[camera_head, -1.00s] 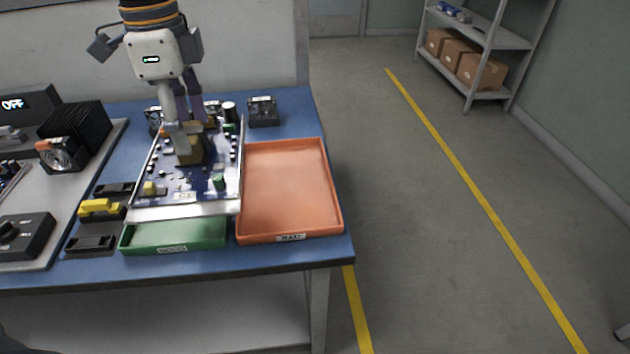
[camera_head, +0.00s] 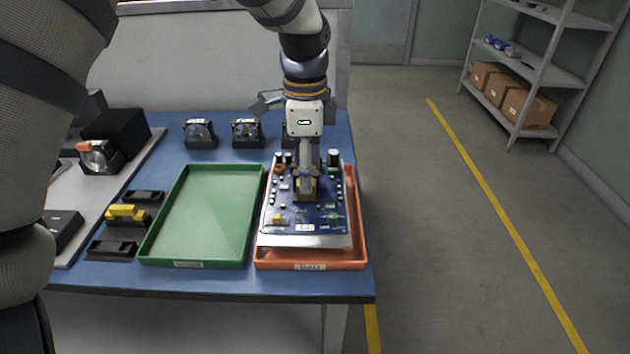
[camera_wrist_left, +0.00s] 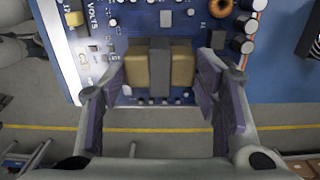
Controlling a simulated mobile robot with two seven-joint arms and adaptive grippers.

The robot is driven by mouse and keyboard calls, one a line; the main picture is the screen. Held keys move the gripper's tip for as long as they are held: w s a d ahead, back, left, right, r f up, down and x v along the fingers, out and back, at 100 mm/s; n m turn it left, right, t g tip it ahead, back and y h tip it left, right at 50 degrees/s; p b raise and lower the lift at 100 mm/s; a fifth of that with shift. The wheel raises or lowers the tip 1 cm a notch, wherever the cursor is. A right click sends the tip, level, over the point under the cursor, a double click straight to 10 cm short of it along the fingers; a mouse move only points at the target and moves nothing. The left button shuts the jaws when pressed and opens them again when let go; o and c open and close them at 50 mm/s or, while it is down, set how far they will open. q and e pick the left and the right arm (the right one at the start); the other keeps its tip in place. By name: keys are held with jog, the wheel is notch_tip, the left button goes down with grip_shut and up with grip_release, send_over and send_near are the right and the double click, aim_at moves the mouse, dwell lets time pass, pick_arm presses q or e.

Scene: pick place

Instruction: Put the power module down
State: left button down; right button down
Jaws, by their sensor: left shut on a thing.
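The power module is a blue circuit board (camera_head: 325,217) on a pale metal plate, with several small parts on top. In the head view it is level over the orange tray (camera_head: 361,240) labelled BAD and covers most of it. I cannot tell whether it touches the tray. My left gripper (camera_head: 305,186) points down and is shut on the tan block at the board's middle. In the left wrist view the fingers of my left gripper (camera_wrist_left: 162,82) are on both sides of that tan block on the board (camera_wrist_left: 200,20). My right gripper is not in view.
An empty green tray (camera_head: 205,210) lies left of the orange one. Black fan-like units (camera_head: 200,134) stand behind. Black holders, one with a yellow piece (camera_head: 126,213), lie further left by a grey panel (camera_head: 95,215). The table (camera_head: 220,285) ends just right of the orange tray.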

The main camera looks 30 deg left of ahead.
pick_arm(q)
jog(key=shift+w+d+f, duration=0.1)
jog(key=shift+w+d, duration=0.05)
jog(key=shift+w, duration=0.1)
jog(key=shift+w+d+f, duration=0.1)
jog(key=shift+f, duration=0.75)
jog(key=shift+w+d+f, duration=0.1)
jog(key=shift+f, duration=0.7)
jog(key=shift+f, duration=0.15)
jog(key=c, duration=0.6)
grip_release()
jog(key=shift+s, duration=0.1)
notch_tip(320, 180, up, 12)
jog(key=shift+r, duration=0.1)
